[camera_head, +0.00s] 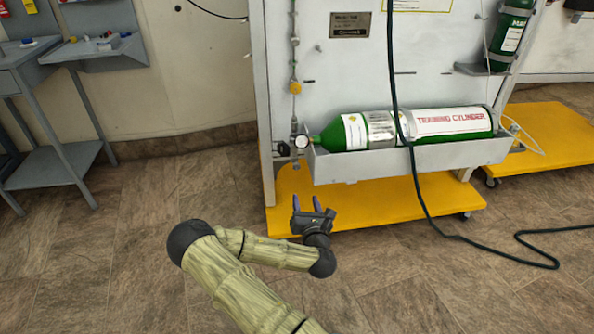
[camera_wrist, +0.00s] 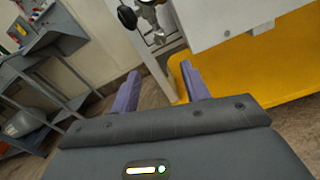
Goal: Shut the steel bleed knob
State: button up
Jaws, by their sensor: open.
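A valve assembly (camera_head: 294,150) with a round white gauge (camera_head: 302,141) sits at the left end of the green training cylinder (camera_head: 328,138). A dark round knob (camera_head: 282,149) sticks out on its left, also seen in the wrist view (camera_wrist: 127,17). In the wrist view, a small steel part (camera_wrist: 158,38) hangs below the valve body; it looks like the steel bleed knob, but how far it is turned cannot be told. My gripper (camera_head: 307,204) is open and empty, below and in front of the valve. Its two fingers (camera_wrist: 160,76) point towards the valve, apart from it.
The cylinder lies in a grey trough (camera_head: 410,160) on a white panel above a yellow wheeled base (camera_head: 400,203). A dark green hose (camera_head: 412,180) hangs in front and runs over the floor to the right. A grey bench (camera_head: 50,65) stands at left. Floor between is clear.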

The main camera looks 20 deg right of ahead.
aim_at(297, 167)
jog(key=b+x, duration=0.2)
jog(key=x, duration=0.5)
jog(key=b+x, duration=0.3)
jog(key=x, duration=0.5)
jog(key=shift+w+d+f+b, duration=0.1)
jog(key=shift+f+b, duration=0.1)
jog(key=shift+b, duration=0.15)
jog(key=shift+w+d+r, duration=0.1)
jog(key=shift+w+r, duration=0.05)
jog(key=shift+w, duration=0.35)
jog(key=c, duration=1)
